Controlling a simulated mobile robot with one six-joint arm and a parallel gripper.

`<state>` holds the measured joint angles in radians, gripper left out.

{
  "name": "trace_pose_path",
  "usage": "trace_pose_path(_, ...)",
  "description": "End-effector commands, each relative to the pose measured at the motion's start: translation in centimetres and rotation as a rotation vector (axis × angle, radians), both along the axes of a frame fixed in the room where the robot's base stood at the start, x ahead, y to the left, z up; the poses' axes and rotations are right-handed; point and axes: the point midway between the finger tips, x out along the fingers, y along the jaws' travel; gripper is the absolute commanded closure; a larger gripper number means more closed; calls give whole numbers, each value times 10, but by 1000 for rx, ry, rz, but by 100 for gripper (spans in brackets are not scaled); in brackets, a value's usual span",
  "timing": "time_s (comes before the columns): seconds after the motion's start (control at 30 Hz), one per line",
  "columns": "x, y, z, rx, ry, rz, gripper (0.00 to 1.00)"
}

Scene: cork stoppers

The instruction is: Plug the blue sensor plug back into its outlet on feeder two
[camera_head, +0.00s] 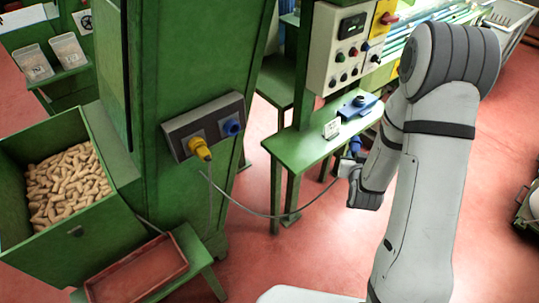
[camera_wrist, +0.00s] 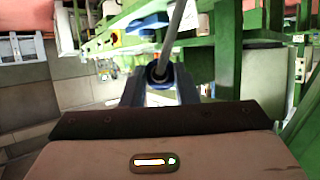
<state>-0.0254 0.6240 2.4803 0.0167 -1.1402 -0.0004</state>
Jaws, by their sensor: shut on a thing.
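The blue plug (camera_head: 355,145) is held in my gripper (camera_head: 350,166), in mid-air beside the green bench. In the wrist view the plug (camera_wrist: 158,74) sits between the two fingers of my gripper (camera_wrist: 159,88), with its grey cable rising from it. A dark outlet box (camera_head: 180,130) is fixed to the green machine column, to the left of my gripper and well apart from it. It has a blue outlet (camera_head: 232,127) on its right and a yellow plug (camera_head: 200,148) on its left. The plug's front end is not clear in either view.
The grey cable (camera_head: 262,215) hangs in a loop between the column and my gripper. The green bench (camera_head: 300,147) carries a blue device (camera_head: 357,105) and a small white card (camera_head: 332,128). A bin of corks (camera_head: 72,185) and a red tray (camera_head: 137,272) stand left.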

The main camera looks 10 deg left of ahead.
Motion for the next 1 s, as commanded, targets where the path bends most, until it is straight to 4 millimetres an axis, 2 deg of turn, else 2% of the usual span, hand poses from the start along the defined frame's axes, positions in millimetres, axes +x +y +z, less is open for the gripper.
trace_pose_path(0.07, 0, 2, 1, 2, 0, 7, 97)
trace_pose_path(0.17, -1, 19, 6, 7, 5, 57, 97)
trace_pose_path(0.27, -5, 55, 15, 17, 17, 161, 97)
trace_pose_path(0.37, -16, 104, 27, 21, 39, 308, 97)
trace_pose_path(0.5, -45, 171, 42, 9, 76, 528, 97)
trace_pose_path(0.63, -75, 217, 53, -20, 107, 699, 97)
trace_pose_path(0.7, -88, 234, 58, -37, 118, 765, 97)
trace_pose_path(0.8, -102, 248, 61, -55, 130, 829, 97)
trace_pose_path(1.0, -106, 258, 62, -65, 137, 861, 97)
